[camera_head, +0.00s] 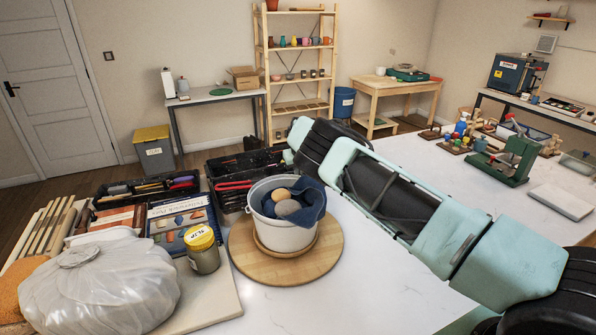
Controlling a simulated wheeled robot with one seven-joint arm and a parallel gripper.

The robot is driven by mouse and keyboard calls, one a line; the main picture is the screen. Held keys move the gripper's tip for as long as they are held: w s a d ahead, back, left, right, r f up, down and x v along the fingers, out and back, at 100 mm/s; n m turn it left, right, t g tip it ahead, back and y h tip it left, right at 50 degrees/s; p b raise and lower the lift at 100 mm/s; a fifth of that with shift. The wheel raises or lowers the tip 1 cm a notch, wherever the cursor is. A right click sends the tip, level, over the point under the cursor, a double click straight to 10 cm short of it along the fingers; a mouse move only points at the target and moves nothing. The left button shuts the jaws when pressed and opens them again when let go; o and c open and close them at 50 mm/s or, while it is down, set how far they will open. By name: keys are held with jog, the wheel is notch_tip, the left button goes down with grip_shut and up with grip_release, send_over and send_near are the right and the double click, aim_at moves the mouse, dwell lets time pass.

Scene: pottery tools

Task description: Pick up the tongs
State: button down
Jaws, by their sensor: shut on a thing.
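The red tongs (235,185) show as a narrow red shape low in the black crate (232,200), behind the white pot. My arm reaches from the lower right over the table to this crate. My gripper (252,168) is dark against the dark crate, just above and beside the red shape. It is shut on the tongs, but its fingertips and the exact grip point are hard to make out. The tongs are low at the crate, and I cannot tell whether they touch its floor.
A white pot (282,236) with a blue cloth and egg-shaped things stands on a round wooden board (330,245) in front of the crate. A yellow-lidded jar (203,250), a book (180,222) and a plastic-wrapped lump (100,290) crowd the left. The white table (370,300) is clear at front centre.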

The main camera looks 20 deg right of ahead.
jog(key=shift+w+f, duration=0.1)
jog(key=shift+f, duration=0.05)
jog(key=c, duration=1.5)
grip_release()
jog(key=shift+a, duration=0.1)
jog(key=shift+r, duration=0.4)
jog(key=b+v, duration=0.5)
jog(key=v, duration=1.1)
jog(key=shift+s+r+b, duration=0.25)
jog(key=shift+b, duration=0.1)
